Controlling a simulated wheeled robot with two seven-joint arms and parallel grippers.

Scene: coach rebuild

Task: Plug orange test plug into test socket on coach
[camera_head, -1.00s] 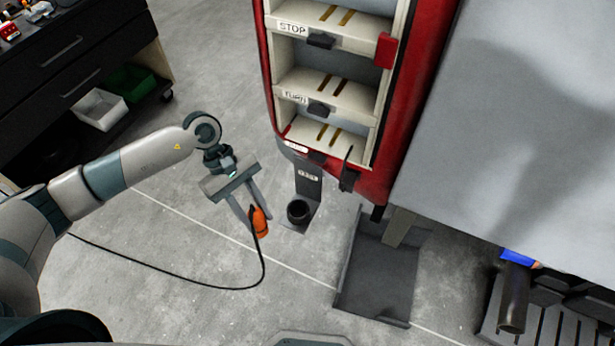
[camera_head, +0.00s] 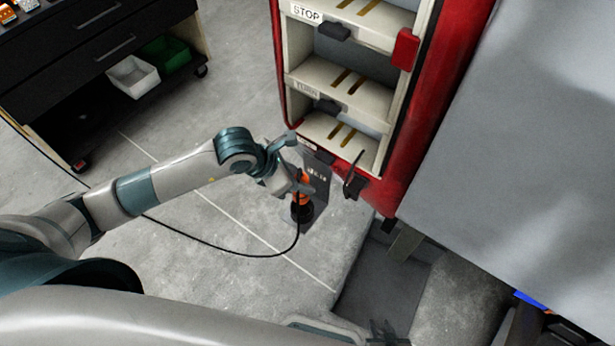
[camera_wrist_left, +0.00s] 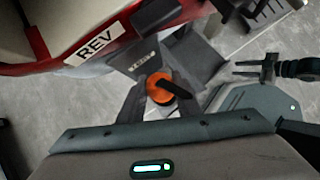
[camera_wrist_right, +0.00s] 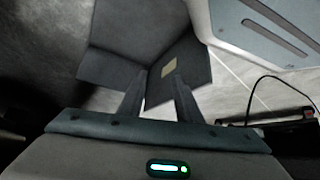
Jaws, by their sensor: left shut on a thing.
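The orange test plug (camera_head: 304,187) is gripped between the fingers of my left gripper (camera_head: 300,180). In the left wrist view the orange plug (camera_wrist_left: 158,86) shows between both fingertips, with its dark cable across it. The test socket (camera_head: 301,214), a dark round cup on the bracket labelled TEST below the red coach corner, is directly under the plug. Plug and socket overlap in the head view; I cannot tell whether the plug has entered. In the right wrist view my right gripper (camera_wrist_right: 158,88) has its fingers apart with nothing between them.
The red coach frame (camera_head: 448,95) with shelves marked STOP and TURN rises above the socket. A black hook (camera_head: 354,180) hangs close by on the right. The plug's black cable (camera_head: 240,255) loops along the floor to the left. A dark cabinet (camera_head: 80,60) stands at upper left.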

